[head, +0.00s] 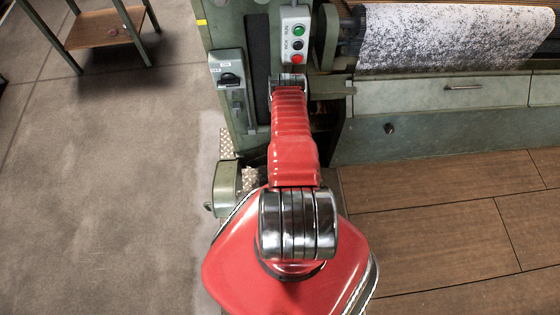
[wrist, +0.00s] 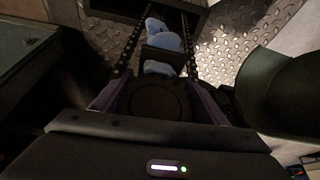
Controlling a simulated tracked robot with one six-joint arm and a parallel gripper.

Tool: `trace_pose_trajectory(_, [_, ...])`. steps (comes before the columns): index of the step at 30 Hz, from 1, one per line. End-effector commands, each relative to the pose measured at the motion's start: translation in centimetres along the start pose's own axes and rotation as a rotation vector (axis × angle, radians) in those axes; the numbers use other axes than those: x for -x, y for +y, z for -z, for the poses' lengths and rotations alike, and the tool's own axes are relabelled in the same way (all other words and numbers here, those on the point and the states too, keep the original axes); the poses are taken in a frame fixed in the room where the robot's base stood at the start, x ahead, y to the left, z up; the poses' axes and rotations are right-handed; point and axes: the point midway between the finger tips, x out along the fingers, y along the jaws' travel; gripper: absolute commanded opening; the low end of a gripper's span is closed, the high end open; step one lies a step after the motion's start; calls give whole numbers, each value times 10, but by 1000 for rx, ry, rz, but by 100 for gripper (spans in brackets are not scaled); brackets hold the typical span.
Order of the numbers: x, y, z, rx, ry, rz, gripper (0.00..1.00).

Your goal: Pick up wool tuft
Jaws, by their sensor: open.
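The wool tuft (wrist: 164,41) is a soft light-blue lump in the upper middle of the wrist view. A dark crosspiece hides part of it, and a smaller blue patch shows just below that piece. My gripper (wrist: 161,24) is open, its two dark toothed fingers reaching up the picture on either side of the tuft. I cannot tell whether either finger touches it. In the head view my red arm hides the gripper, and no tuft shows there.
Diamond-patterned metal plate (wrist: 222,45) lies beyond the fingers. A dark rounded machine part (wrist: 285,92) stands close on the right, and a dark green casing (wrist: 28,45) on the left. In the head view, a green machine (head: 430,97) carries speckled cloth (head: 450,38); open floor (head: 110,190) lies left.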

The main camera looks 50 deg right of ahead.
Motion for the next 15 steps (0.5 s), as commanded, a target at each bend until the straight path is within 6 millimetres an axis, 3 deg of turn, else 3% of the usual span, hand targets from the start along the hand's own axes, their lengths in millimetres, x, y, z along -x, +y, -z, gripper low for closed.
trace_pose_trajectory(6, [-20,0,0,0,1,0,67])
trace_pose_trajectory(15, [-24,0,0,0,0,0,67])
